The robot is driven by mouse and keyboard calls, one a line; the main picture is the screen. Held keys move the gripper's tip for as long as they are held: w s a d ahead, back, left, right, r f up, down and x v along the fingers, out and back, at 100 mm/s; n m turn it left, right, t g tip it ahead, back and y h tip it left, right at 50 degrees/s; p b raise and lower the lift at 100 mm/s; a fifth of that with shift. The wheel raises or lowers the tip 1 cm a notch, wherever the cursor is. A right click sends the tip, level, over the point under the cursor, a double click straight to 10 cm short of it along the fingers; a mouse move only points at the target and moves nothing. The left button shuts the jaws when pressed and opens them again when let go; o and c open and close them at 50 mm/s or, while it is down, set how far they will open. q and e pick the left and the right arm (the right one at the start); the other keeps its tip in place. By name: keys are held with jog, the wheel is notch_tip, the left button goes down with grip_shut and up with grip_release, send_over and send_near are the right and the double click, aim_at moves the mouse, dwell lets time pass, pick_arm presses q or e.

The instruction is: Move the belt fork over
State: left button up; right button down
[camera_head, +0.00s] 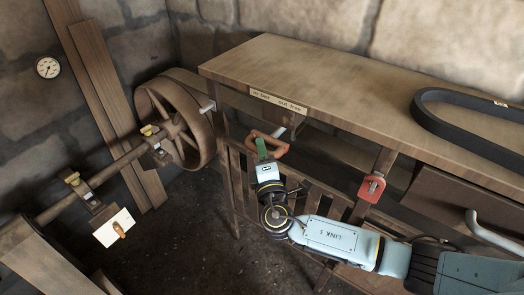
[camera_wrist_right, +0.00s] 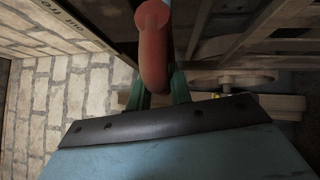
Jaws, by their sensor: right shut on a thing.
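The belt fork's handle (camera_head: 270,141) is an orange-red loop in the head view, below the front edge of the wooden bench and its lettered plate (camera_head: 278,101). My right gripper (camera_head: 262,148), with green fingers, is shut on this handle. In the right wrist view the red handle (camera_wrist_right: 153,45) stands between the green fingers (camera_wrist_right: 158,90). The rest of the fork is hard to make out; a pale rod end (camera_head: 207,106) shows by the wheel, left of the bench. My left gripper is not in view.
A spoked wheel (camera_head: 178,125) on a shaft (camera_head: 97,180) stands left of the bench (camera_head: 340,85). A black belt (camera_head: 440,122) lies on the bench top. A white tag (camera_head: 113,228) hangs near the shaft.

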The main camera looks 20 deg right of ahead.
pick_arm(q)
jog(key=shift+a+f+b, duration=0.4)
jog(key=shift+b, duration=0.05)
pick_arm(e)
jog(key=s+a, duration=0.6)
jog(key=a, duration=0.2)
jog(key=shift+s+f, duration=0.1)
jog(key=c, duration=1.3)
grip_release()
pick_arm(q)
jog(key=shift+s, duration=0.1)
pick_arm(e)
jog(key=shift+s, duration=0.1)
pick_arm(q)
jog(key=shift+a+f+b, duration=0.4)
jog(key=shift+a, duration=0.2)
pick_arm(e)
jog(key=shift+s+a+f, duration=0.25)
jog(key=shift+s+f, duration=0.05)
jog(key=shift+s, duration=1.85)
jog(key=shift+s+a+f, duration=0.2)
jog(key=shift+s+f, duration=0.05)
jog(key=shift+s, duration=1.95)
jog(key=shift+s+a+f, duration=0.25)
jog(key=shift+s+f, duration=0.05)
jog(key=shift+s, duration=1.85)
